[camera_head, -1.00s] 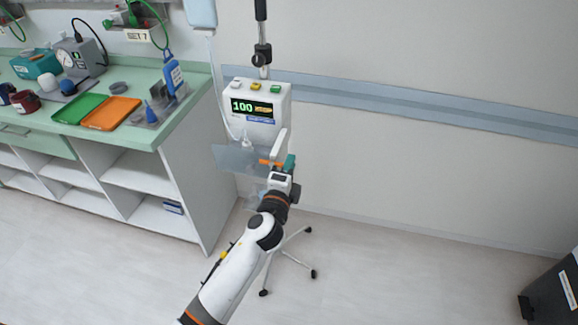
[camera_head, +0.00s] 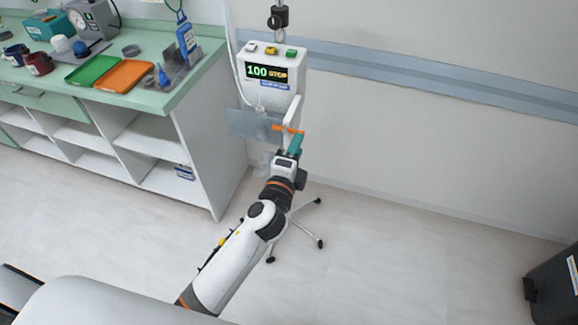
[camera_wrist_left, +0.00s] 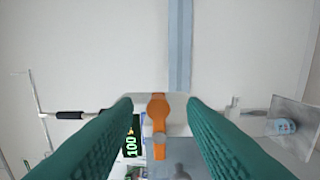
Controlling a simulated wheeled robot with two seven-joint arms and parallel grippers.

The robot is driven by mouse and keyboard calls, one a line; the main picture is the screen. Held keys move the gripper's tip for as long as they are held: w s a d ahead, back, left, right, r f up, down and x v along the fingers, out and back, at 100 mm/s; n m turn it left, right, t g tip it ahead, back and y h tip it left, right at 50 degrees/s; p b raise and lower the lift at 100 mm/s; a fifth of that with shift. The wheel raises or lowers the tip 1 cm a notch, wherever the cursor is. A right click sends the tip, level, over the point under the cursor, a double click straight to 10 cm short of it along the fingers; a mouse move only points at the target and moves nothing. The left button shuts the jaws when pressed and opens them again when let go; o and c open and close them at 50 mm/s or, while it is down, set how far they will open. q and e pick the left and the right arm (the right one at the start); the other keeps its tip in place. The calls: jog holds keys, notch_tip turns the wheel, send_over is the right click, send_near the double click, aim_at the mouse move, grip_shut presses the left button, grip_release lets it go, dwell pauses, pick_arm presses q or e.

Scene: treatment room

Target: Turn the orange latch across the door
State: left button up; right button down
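The orange latch (camera_head: 288,129) sits at the lower right front of a white pump (camera_head: 271,88) on a stand. In the left wrist view the latch (camera_wrist_left: 158,112) lies upright in the picture, between my fingers. A see-through grey door (camera_head: 248,124) stands swung out to the left below the pump's display. My left gripper (camera_head: 295,144) is just below and right of the latch. In the left wrist view its two teal fingers (camera_wrist_left: 160,118) are apart, with gaps on both sides of the latch. Whether a finger touches it cannot be told. My right gripper is not in view.
A green counter (camera_head: 150,107) with trays and bottles stands left of the pump. The stand's wheeled feet (camera_head: 320,243) spread on the floor below. A dark bin (camera_head: 555,285) is at the far right. The floor between is clear.

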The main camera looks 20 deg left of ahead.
pick_arm(q)
jog(key=s+b, duration=0.1)
jog(key=s, duration=0.5)
jog(key=shift+s, duration=0.3)
jog(key=shift+a, duration=0.1)
jog(key=s+a+f+n+g, duration=0.1)
jog(key=s+f+n+g, duration=0.15)
jog(key=f, duration=0.95)
jog(key=s+a+f+n+g, duration=0.1)
jog(key=s+f+n+g, duration=0.2)
jog(key=f, duration=0.8)
jog(key=s+a+f+n+g, duration=0.1)
jog(key=s+f+g, duration=0.25)
jog(key=f, duration=0.85)
jog(key=s+a+f+n+g, duration=0.2)
jog(key=s+f, duration=0.4)
jog(key=s, duration=0.4)
jog(key=s+a+f+n+g, duration=0.3)
jog(key=s+f, duration=0.4)
jog(key=s, duration=0.3)
jog(key=s+a+f+n+g, duration=0.2)
jog(key=s+f, duration=0.4)
jog(key=s, duration=0.5)
jog(key=n+g, duration=0.1)
jog(key=n, duration=0.1)
jog(key=shift+a+f+n+y, duration=0.15)
jog(key=shift+a+n+y, duration=0.15)
jog(key=shift+a+n, duration=0.05)
